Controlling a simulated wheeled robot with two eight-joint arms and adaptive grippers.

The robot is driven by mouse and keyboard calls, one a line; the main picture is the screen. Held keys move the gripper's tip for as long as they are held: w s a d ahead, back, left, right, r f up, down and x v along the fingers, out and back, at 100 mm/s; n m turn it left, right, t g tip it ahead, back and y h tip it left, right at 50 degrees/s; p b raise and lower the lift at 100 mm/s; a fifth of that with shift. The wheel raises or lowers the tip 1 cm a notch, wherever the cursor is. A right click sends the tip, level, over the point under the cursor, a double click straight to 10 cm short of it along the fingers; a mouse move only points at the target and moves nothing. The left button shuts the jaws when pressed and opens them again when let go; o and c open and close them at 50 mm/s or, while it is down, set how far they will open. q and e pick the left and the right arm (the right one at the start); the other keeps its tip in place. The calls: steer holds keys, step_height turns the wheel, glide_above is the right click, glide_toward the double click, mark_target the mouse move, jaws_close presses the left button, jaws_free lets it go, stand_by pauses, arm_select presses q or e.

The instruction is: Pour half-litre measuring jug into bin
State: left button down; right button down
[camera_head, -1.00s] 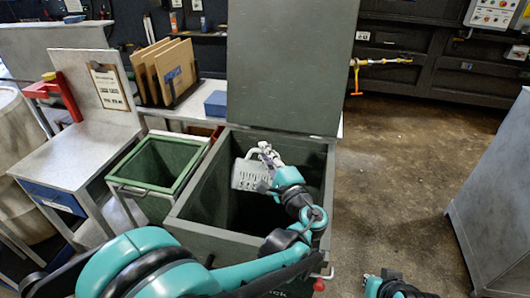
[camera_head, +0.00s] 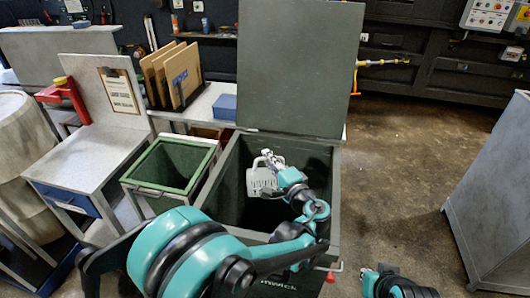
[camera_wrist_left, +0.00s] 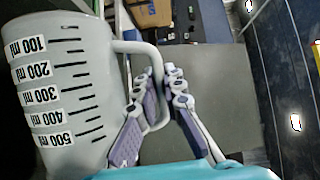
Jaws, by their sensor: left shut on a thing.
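The half-litre measuring jug (camera_head: 261,183) is white with dark marks. It is over the opening of the large grey-green bin (camera_head: 335,200), whose lid stands up behind. My left gripper (camera_head: 270,158) is shut on the jug's handle. In the left wrist view the jug (camera_wrist_left: 70,85) fills the left side, with labels from 100 to 500 ml reading upside down, and the handle loop passes between the fingers (camera_wrist_left: 163,100). The jug looks tilted; its mouth and contents are not visible. No right gripper fingers show; only a teal and black part of my right arm is at the bottom edge.
A smaller green-rimmed bin (camera_head: 210,158) stands left of the large bin. Further left is a metal table (camera_head: 75,160) with a clipboard (camera_head: 118,92). Boards (camera_head: 178,75) and a blue box (camera_head: 222,106) are on the bench behind. Open floor (camera_head: 395,190) lies to the right.

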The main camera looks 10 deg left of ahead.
arm_select(q)
steer(key=shift+n+p, duration=0.3)
steer(key=shift+n, duration=0.1)
steer(key=shift+a+r+n+h+p, duration=0.3)
steer(key=shift+a+n+p, duration=0.1)
steer(key=shift+p, duration=0.25)
steer(key=a+n+p, duration=0.1)
steer(key=a+r+n+h+p, duration=0.1)
steer(key=p, duration=0.1)
steer(key=shift+s+r+n+g+p, duration=0.2)
steer(key=shift+s+n+g+p, duration=0.1)
steer(key=shift+g, duration=0.1)
steer(key=a+n+h+p, duration=0.2)
steer(key=a+n+p, duration=0.1)
steer(key=shift+s+n, duration=0.3)
steer(key=shift+s, duration=0.1)
steer(key=shift+s+a+n+h+p, duration=0.15)
steer(key=shift+a+n+h+p, duration=0.25)
steer(key=shift+n+h+p, duration=0.15)
steer(key=n+h, duration=0.2)
steer(key=a+n+h, duration=0.1)
steer(key=n, duration=0.1)
steer(key=shift+s+f+b, duration=0.1)
steer(key=shift+f+b, duration=0.2)
steer(key=shift+f, duration=0.1)
